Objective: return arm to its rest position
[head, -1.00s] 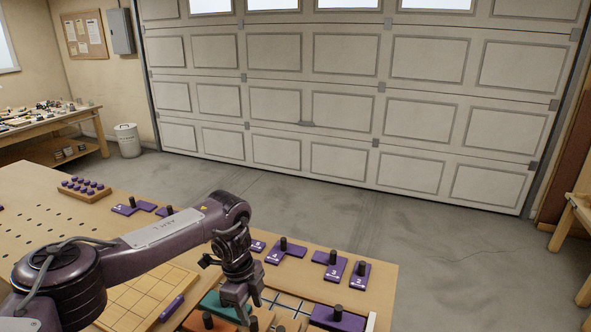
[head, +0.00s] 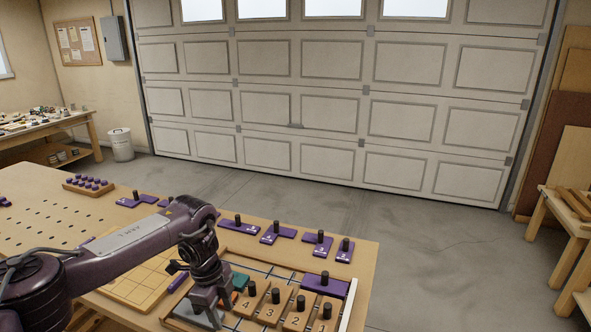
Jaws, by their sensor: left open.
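My left gripper (head: 208,308) points down over the left part of a framed puzzle tray (head: 351,300) at the bench's front right. Its jaws are open, and the arm hides part of the tray. In the tray stand orange numbered pieces, among them piece 4 (head: 247,302), piece 3 (head: 271,308) and piece 2 (head: 298,312), each with a dark knob. A purple piece (head: 326,285) lies behind them at the right. A teal piece (head: 240,281) shows partly behind the gripper. My right gripper is not in view.
Several purple knobbed pieces (head: 280,233) lie along the bench's back edge. A wooden block with purple pegs (head: 88,185) stands at the back left. A wooden grid board (head: 140,284) lies partly under my left arm. The floor beyond the bench is clear.

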